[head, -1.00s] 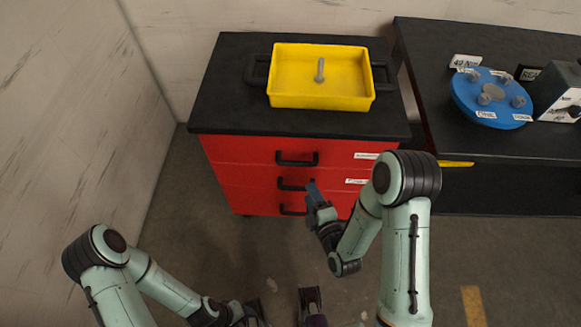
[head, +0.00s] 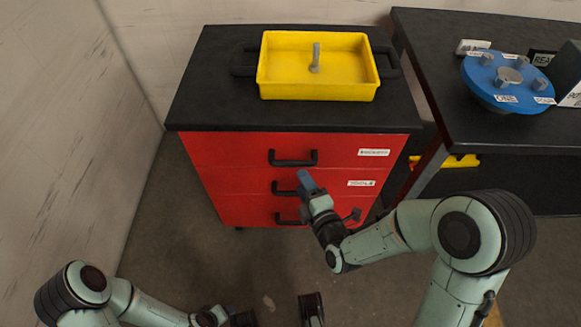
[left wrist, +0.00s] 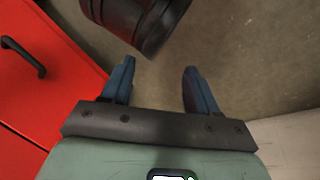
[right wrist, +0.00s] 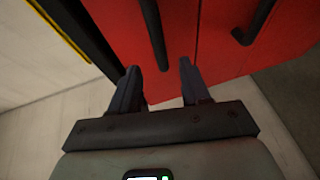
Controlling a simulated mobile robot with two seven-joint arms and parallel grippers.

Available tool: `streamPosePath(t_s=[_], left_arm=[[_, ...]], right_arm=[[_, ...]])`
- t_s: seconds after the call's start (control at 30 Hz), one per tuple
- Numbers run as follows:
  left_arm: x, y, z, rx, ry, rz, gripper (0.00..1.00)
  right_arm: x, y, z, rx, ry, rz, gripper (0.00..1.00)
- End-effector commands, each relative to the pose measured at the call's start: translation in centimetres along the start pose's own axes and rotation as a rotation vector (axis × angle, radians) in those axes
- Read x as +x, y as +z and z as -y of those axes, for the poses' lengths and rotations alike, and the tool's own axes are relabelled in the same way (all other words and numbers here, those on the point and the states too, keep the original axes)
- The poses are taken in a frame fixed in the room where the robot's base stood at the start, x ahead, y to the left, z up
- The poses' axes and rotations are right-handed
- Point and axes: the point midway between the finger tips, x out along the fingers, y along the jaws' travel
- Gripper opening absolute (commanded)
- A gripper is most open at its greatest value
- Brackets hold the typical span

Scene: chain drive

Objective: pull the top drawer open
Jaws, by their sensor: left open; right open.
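The red cabinet (head: 207,182) stands ahead with several shut drawers. The top drawer (head: 225,150) is flush under the black countertop and has a black bar handle (head: 293,163). My right gripper (head: 306,182) is open and empty, in front of the cabinet, over the middle handle in the head view. In the right wrist view the top handle (right wrist: 153,30) reaches down between the open fingertips (right wrist: 157,75); I cannot tell the remaining distance. My left gripper (left wrist: 156,68) is open and empty, low over the floor, with the cabinet front to one side.
A yellow tray (head: 275,90) holding a grey peg (head: 316,58) rests on the countertop (head: 205,95). To the right, a black table (head: 440,60) carries a blue disc (head: 485,78). A wall is on the left; the floor before the cabinet is clear.

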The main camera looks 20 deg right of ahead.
Motion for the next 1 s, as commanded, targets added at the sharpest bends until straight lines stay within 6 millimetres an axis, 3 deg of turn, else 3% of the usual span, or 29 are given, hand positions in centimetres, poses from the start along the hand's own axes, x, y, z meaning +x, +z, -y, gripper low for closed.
streamPosePath(t_s=[0.03, 0.17, 0.3, 0.5, 0.7, 0.97, 1.0], left_arm=[[1.2, -0.9, 0.5, -0.004, -0.004, -0.024, 0.6], [2.6, -2.7, 1.1, -0.01, -0.012, -0.078, 0.6], [2.9, -1.3, 1.8, -0.017, -0.025, -0.034, 0.6], [3.6, -0.2, 2.6, -0.026, -0.039, 0.0, 0.6], [3.8, 0.2, 2.9, -0.03, -0.045, 0.016, 0.6], [3.8, 0.3, 3.0, -0.03, -0.046, 0.017, 0.6], [3.8, 0.3, 3.0, -0.03, -0.046, 0.017, 0.6]], right_arm=[[0.5, 0.0, 0.3, 0.001, 0.005, 0.0, 0.47], [1.7, 0.0, 0.2, 0.003, 0.002, -0.002, 0.47], [4.7, 0.0, 0.0, 0.003, 0.002, -0.001, 0.47], [7.7, 0.0, 0.0, 0.003, 0.001, -0.001, 0.47], [8.9, 0.0, -0.1, 0.003, 0.0, -0.001, 0.47], [8.9, 0.0, -0.1, 0.002, 0.0, -0.001, 0.47], [8.9, 0.0, -0.1, 0.002, 0.0, -0.001, 0.33]])
